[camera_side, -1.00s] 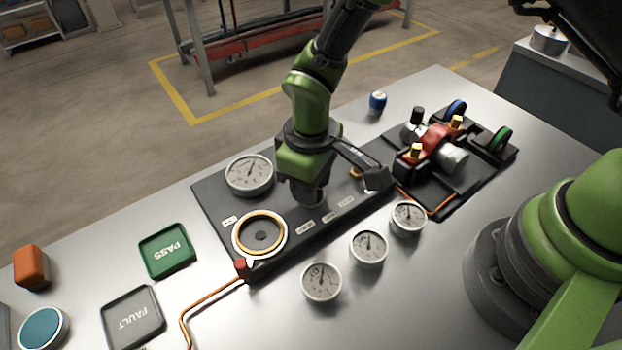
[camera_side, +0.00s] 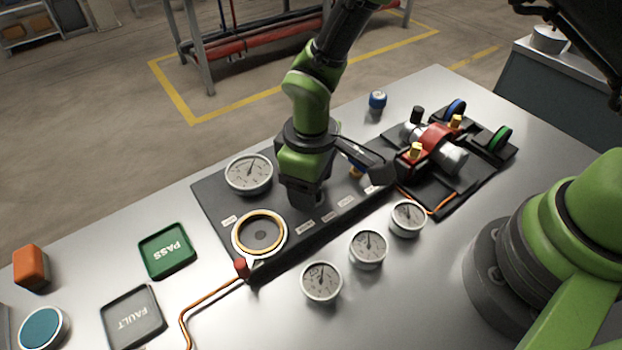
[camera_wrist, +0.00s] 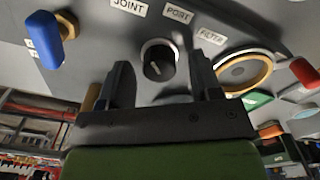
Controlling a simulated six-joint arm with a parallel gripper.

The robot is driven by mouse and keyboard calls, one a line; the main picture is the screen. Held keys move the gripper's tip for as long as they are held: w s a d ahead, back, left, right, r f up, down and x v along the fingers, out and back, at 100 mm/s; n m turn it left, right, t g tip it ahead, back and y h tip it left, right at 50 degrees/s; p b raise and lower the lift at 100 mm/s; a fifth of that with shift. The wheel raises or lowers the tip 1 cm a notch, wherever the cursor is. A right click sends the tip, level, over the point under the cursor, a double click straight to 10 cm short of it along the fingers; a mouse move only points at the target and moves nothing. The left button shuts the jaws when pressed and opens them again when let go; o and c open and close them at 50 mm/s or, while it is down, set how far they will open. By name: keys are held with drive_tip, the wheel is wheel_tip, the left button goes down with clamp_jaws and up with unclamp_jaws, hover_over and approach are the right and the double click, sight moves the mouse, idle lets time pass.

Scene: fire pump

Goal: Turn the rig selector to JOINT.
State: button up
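The rig selector (camera_wrist: 159,62) is a round dark knob with a pale ring, on the dark panel (camera_side: 210,200). White labels stand near it in the wrist view: the JOINT label (camera_wrist: 128,8), the PORT label (camera_wrist: 178,14) and the FILTER label (camera_wrist: 211,36). My gripper (camera_wrist: 162,80) is open, with one finger to each side of the knob in the picture. I cannot tell whether a finger touches it. In the side view my gripper (camera_side: 306,198) points down at the panel and hides the knob.
A blue handle (camera_wrist: 44,38) stands on the panel, left of the knob in the wrist view. The panel also bears a gauge (camera_side: 249,174) and a brass-ringed round port (camera_side: 259,234). Several small gauges (camera_side: 368,248) lie in front. A red pump (camera_side: 432,142) stands at the right.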

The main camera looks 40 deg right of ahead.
drive_tip(key=shift+r, duration=0.1)
wheel_tip(320, 180, up, 10)
idle(0.4)
drive_tip(key=s+d+r+m+t+y, duration=0.1)
drive_tip(key=s+d+r+m+t, duration=0.1)
drive_tip(key=d+r, duration=0.3)
drive_tip(key=s+d+r+m+t+y, duration=0.1)
drive_tip(key=s+d+r+m, duration=0.15)
drive_tip(key=r, duration=0.55)
drive_tip(key=s+d+r+m+t, duration=0.4)
drive_tip(key=s+d+m, duration=0.2)
drive_tip(key=s, duration=0.4)
drive_tip(key=shift+s+d, duration=0.15)
drive_tip(key=shift+d, duration=0.05)
idle(0.9)
